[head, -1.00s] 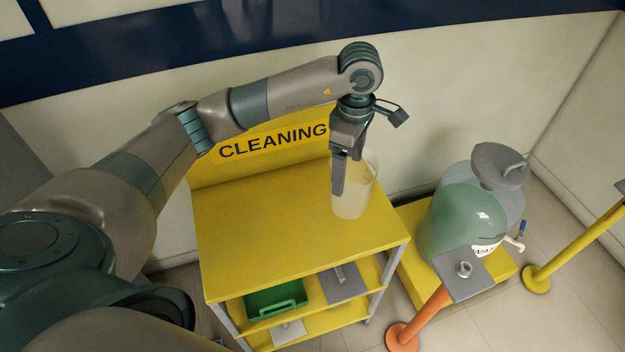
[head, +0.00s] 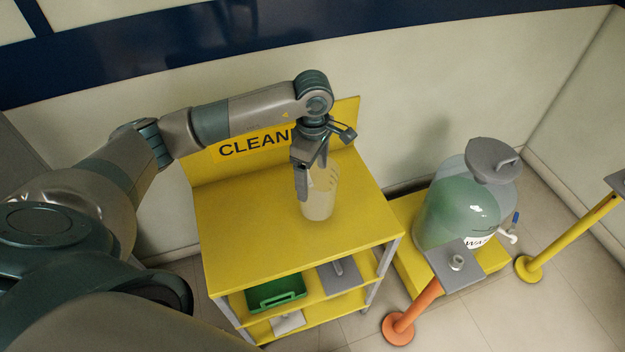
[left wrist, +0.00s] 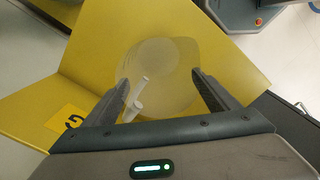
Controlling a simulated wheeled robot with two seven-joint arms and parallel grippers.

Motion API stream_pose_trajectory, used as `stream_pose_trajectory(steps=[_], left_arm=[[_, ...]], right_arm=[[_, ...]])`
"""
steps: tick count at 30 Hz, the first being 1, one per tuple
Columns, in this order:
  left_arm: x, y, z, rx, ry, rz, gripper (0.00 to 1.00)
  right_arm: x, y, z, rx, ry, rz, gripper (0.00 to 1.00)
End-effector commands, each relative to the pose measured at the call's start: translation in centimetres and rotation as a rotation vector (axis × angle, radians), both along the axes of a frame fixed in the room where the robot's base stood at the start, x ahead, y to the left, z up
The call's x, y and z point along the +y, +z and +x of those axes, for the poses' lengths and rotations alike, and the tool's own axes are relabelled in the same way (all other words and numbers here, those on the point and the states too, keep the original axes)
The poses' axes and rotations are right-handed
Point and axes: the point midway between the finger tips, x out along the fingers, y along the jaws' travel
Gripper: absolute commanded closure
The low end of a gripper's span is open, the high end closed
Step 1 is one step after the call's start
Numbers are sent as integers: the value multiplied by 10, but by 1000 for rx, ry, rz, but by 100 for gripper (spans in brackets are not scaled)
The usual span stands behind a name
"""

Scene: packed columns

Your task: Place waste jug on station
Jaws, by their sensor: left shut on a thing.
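The waste jug (head: 320,203) is a clear, pale jug with cloudy, yellowish contents. It is upright over the top of the yellow cleaning station (head: 240,235); I cannot tell whether its base touches the surface. My left gripper (head: 311,182) points down and is shut on the jug, hiding part of its upper side. In the left wrist view the jug (left wrist: 160,72) sits between the two fingers, with the yellow top (left wrist: 90,50) behind it. My right gripper is not in view.
The station's back panel (head: 345,117) reads CLEANING, partly covered by my arm. Lower shelves hold a green tray (head: 275,293) and a grey item (head: 340,275). At the right stand a large green-filled container (head: 455,215), an orange post (head: 418,305) and a yellow post (head: 570,238).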

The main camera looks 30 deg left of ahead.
Motion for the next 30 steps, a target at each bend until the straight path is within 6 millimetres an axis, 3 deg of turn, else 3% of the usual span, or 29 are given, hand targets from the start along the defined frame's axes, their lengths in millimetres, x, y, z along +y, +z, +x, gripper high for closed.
stream_pose_trajectory(steps=[3,9,21,22,24,30], left_arm=[[0,-12,-2,5,0,1,55],[0,-29,-1,1,0,2,55],[0,-34,0,0,-1,2,55],[0,-34,-1,0,-1,2,17],[0,-33,-1,0,0,2,1],[0,-33,-1,0,-1,2,1]], right_arm=[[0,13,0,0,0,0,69],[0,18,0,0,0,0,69],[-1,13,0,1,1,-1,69],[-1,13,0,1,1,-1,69],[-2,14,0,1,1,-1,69],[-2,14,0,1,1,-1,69]])
